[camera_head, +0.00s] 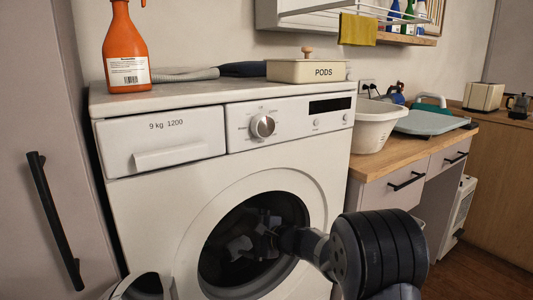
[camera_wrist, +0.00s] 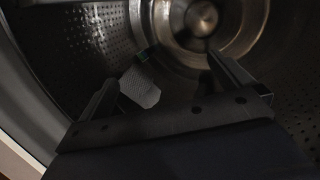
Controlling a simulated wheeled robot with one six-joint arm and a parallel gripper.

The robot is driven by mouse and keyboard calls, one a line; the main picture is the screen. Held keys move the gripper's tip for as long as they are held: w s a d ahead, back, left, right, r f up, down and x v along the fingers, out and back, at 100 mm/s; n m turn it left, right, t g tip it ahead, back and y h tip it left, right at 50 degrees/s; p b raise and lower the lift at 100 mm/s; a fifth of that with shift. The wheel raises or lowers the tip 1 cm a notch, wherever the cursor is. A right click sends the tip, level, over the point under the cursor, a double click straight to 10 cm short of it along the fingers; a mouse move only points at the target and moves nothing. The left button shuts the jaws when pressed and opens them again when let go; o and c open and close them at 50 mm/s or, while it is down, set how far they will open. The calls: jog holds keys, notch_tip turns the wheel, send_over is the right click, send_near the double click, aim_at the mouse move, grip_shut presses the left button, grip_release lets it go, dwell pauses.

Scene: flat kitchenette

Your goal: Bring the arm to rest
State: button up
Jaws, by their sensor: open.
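My arm reaches through the open round door opening of the white washing machine (camera_head: 165,215). My gripper (camera_head: 248,243) is inside the dark drum, where it shows only dimly. In the wrist view the two fingers of my gripper (camera_wrist: 168,88) stand wide apart with nothing clasped between them. A small grey piece, perhaps cloth, with a green-blue edge (camera_wrist: 141,86) lies in the perforated drum (camera_wrist: 85,40) beyond the left finger. It looks apart from the fingers. The washer door (camera_head: 145,287) stands open at the lower left, mostly cut off by the frame.
On the washer top stand an orange bottle (camera_head: 124,45) and a PODS box (camera_head: 300,71), with a grey hose (camera_head: 185,75) behind. A counter with a white basin (camera_head: 373,130) is at right.

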jog(key=x, duration=0.9)
jog(key=shift+a+f+b, duration=0.2)
jog(key=shift+f+b, duration=0.1)
jog(key=shift+b, duration=0.05)
jog(key=s+d+r, duration=0.2)
jog(key=s+d, duration=0.4)
jog(key=s, duration=0.3)
jog(key=s+d+r+p, duration=0.1)
jog(key=s+d, duration=0.5)
jog(key=s, duration=0.2)
jog(key=s+d+r+p, duration=0.1)
jog(key=s+d+r, duration=0.1)
jog(key=s+d, duration=0.4)
jog(key=s, duration=0.3)
jog(key=shift+s+r, duration=0.3)
